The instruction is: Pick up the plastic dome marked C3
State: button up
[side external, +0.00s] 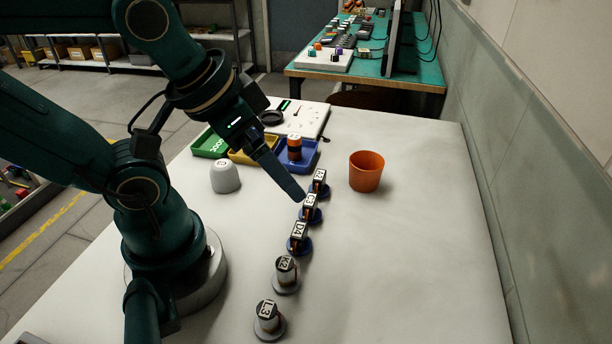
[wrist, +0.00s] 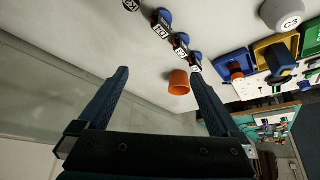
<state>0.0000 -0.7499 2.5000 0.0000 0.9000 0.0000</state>
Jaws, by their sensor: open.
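The plastic dome (side external: 225,177) is pale grey with a rounded top and a label. It stands on the white table left of my gripper in the side view. In the wrist view the dome (wrist: 284,14) is at the top right, cut by the frame edge, and its label reads C3. My gripper (side external: 295,190) is over the table to the right of the dome, apart from it, near the row of labelled parts. In the wrist view my gripper (wrist: 159,76) has its two fingers wide apart with nothing held between them.
Several labelled parts, including D4 (side external: 299,235), K2 (side external: 286,269) and L3 (side external: 267,316), stand in a row. An orange cup (side external: 366,172) is right of the row. Green (side external: 207,146), yellow (side external: 240,158) and blue (side external: 309,158) trays stand behind. The table's right side is clear.

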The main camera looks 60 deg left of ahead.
aim_at(228, 178)
jog(key=a+f+m+g+y, duration=0.2)
jog(key=a+f+m+y, duration=0.2)
jog(key=a+m, duration=0.1)
jog(key=a+f+m+g+y, duration=0.2)
jog(key=a+f+m+y, duration=0.2)
jog(key=a+m, duration=0.1)
jog(key=a+f+m+g+y, duration=0.2)
jog(key=a+f+m+y, duration=0.2)
jog(key=a+m, duration=0.1)
jog(key=shift+s+a+f+y, duration=0.1)
jog(key=shift+s+a+y, duration=0.1)
jog(key=shift+a, duration=0.25)
jog(key=shift+s+a+y, duration=0.1)
jog(key=shift+a+y, duration=0.1)
jog(key=shift+a, duration=0.25)
jog(key=shift+s+a+f+m+g, duration=0.1)
jog(key=shift+s+f+m+g, duration=0.2)
jog(key=shift+f+m, duration=0.4)
jog(key=shift+s+f+m+y, duration=0.25)
jog(key=shift+s+m+y, duration=0.05)
jog(key=shift+s, duration=0.1)
jog(key=shift+x, duration=2.6)
jog(key=c, duration=1.3)
